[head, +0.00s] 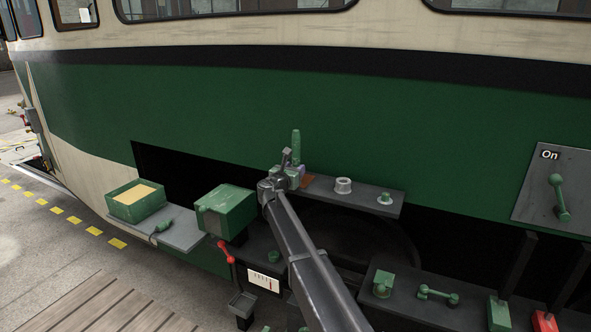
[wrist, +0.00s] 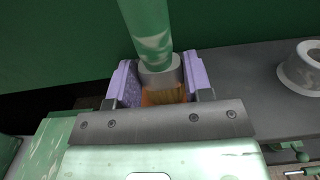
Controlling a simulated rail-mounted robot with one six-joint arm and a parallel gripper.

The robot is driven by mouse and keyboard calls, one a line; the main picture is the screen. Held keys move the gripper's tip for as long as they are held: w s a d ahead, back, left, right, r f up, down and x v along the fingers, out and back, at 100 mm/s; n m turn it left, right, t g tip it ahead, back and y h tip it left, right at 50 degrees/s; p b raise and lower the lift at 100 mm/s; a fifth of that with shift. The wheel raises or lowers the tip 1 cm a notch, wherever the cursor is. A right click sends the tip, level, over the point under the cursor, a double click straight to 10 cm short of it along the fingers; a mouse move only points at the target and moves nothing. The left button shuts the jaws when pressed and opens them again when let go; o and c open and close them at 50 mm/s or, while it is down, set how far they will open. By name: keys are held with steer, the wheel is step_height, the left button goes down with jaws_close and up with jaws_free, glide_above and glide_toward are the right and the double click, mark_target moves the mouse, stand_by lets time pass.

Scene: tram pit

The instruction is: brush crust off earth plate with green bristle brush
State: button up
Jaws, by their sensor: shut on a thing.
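My gripper (head: 294,172) is over the left end of a grey shelf (head: 325,192) on the tram's side. In the wrist view, its purple-padded jaws (wrist: 162,88) are shut on the green bristle brush (wrist: 147,30). The brush has a worn green handle and a grey collar, and it also shows upright in the head view (head: 296,144). An orange-brown patch below the collar could be bristles or plate; I cannot tell which. A small copper-brown plate (head: 308,181), likely the earth plate, lies beside my gripper. Crust and bristle contact are hidden.
A white ring (head: 343,185) and a green knobbed part (head: 385,198) stand further right on the shelf. Left are a green box (head: 224,211) and an open green bin (head: 136,201) with yellowish contents. The green tram wall (head: 350,110) rises behind.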

mark_target(294, 151)
steer(key=shift+v, duration=1.25)
steer(key=shift+s+a+f, duration=0.1)
steer(key=shift+s+a, duration=0.2)
steer(key=shift+s, duration=0.4)
step_height(294, 151, up, 7)
steer(key=p, duration=0.7)
steer(key=shift+w, duration=0.1)
